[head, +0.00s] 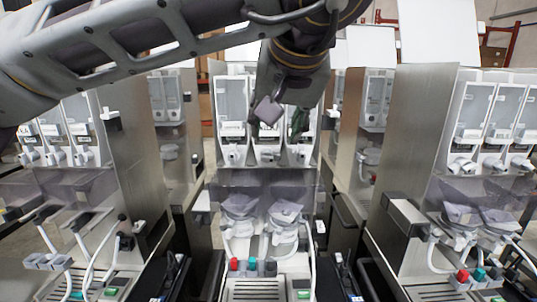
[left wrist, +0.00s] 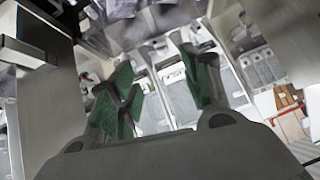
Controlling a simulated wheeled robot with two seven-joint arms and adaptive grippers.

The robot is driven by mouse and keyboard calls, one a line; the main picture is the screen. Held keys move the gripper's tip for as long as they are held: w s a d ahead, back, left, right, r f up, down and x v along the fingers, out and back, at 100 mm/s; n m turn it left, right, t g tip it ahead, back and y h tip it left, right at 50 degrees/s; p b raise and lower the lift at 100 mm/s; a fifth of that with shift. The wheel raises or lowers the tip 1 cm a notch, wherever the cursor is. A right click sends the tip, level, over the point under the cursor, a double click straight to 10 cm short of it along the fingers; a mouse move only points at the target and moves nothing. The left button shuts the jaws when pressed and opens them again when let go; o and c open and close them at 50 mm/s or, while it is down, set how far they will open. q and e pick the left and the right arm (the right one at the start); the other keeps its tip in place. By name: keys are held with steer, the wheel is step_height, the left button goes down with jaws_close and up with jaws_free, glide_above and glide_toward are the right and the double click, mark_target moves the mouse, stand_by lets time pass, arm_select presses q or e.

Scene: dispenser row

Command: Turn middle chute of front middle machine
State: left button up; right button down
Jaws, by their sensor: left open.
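The front middle machine (head: 266,180) stands in the centre of the head view. Three white chutes sit in a row under its clear canisters. The middle chute (head: 267,154) shows just below my left gripper (head: 282,117). That gripper hangs down from the arm crossing the top and is open and empty. Its fingers cover part of the middle and right canisters. The left wrist view shows the fingers (left wrist: 165,88) with green pads spread apart, with the machine's canisters (left wrist: 178,95) between and behind them. I cannot tell the exact gap to the chute. My right gripper is not in view.
A similar machine (head: 492,140) stands at the right and another (head: 70,150) at the left, with metal side panels. A clear shield (head: 265,180) and two bag-lined funnels (head: 262,215) lie below the chutes. Coloured buttons (head: 252,264) sit lower.

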mark_target(268, 157)
arm_select(q)
steer(key=shift+w+f, duration=0.1)
steer(key=p+x, duration=0.1)
steer(key=x, duration=1.1)
steer(key=shift+w+a+f, duration=0.1)
steer(key=shift+w+f, duration=0.4)
steer(key=shift+f, duration=0.05)
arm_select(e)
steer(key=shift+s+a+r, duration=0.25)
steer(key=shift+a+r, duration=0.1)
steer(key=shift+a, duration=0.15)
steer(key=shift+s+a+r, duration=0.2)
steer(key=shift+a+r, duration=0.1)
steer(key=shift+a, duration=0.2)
arm_select(q)
steer(key=shift+c, duration=0.5)
steer(key=c, duration=0.7)
steer(key=shift+c, duration=1.1)
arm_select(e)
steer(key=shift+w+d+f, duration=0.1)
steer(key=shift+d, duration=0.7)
